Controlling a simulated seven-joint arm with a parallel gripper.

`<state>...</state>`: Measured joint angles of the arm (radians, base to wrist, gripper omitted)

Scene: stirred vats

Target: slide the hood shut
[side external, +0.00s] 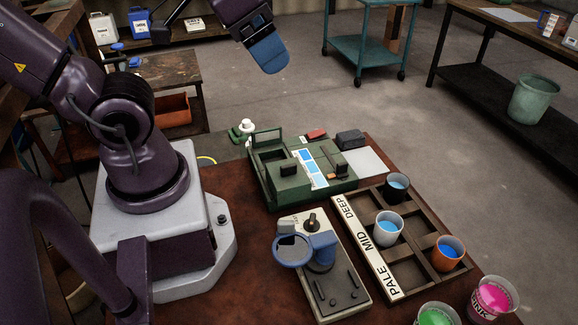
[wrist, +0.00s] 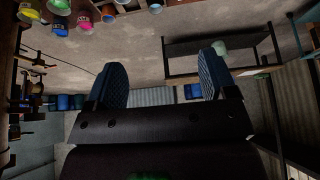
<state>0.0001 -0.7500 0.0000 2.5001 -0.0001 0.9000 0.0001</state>
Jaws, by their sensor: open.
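A green bench device (side external: 318,193) stands on the brown table behind the tray. A green box-like cover with a dark knob (side external: 289,170), which looks like the hood, sits on its left part. Blue and white strips (side external: 313,166) lie uncovered to the right of it. An upright green frame (side external: 266,140) rises at the device's back left. My gripper (side external: 267,58) is high above and behind the device, well apart from it, with blue fingers. In the wrist view my gripper (wrist: 163,70) is open, with nothing between its fingers. The hood cannot be made out there.
A compartment tray (side external: 367,250) labelled PALE, MID and DEEP holds three cups. A grey instrument with a round blue ring (side external: 292,249) stands in front of the device. Pink (side external: 493,298) and green (side external: 436,315) cups stand at the front right. The air around my gripper is clear.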

